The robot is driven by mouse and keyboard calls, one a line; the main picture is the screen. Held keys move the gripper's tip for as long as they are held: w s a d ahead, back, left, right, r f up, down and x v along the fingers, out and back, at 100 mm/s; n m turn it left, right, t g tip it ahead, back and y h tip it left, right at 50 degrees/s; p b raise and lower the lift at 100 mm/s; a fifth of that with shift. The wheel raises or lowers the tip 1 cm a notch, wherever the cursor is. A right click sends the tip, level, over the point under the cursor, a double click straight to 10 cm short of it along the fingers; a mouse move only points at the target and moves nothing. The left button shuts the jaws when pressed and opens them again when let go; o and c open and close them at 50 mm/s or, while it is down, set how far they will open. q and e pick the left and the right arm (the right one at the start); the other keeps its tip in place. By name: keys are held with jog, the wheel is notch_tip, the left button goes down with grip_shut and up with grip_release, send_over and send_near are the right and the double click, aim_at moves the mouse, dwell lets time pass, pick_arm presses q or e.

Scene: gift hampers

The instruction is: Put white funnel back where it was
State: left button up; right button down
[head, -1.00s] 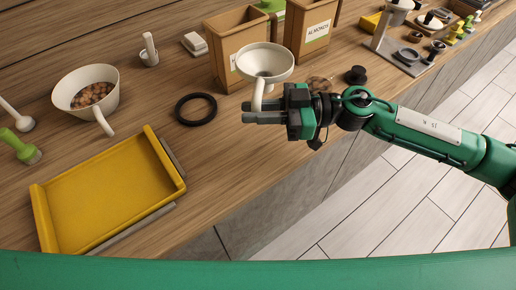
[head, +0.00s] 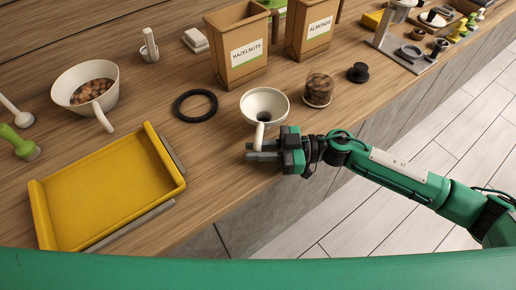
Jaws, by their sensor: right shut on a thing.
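The white funnel (head: 264,101) is in the middle of the head view, its wide mouth facing up and its handle pointing toward me. My right gripper (head: 258,151) is shut on the funnel's handle near the counter's front edge. Whether the funnel touches the counter cannot be told. My left gripper is not in view.
A black ring (head: 196,106) lies left of the funnel. A jar of brown contents (head: 318,89) and a black knob-like piece (head: 358,72) stand to its right. Hazelnuts (head: 237,62) and almonds (head: 309,38) boxes stand behind. A yellow tray (head: 105,197) and a white bowl (head: 70,80) are left.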

jog(key=shift+f, duration=0.15)
jog(key=c, duration=1.4)
grip_release()
jog(key=shift+o, duration=0.2)
jog(key=shift+d+r, duration=0.15)
jog(key=shift+r, duration=0.05)
jog(key=d, duration=1.1)
jog(key=shift+w+d, duration=0.2)
jog(key=shift+d, duration=0.15)
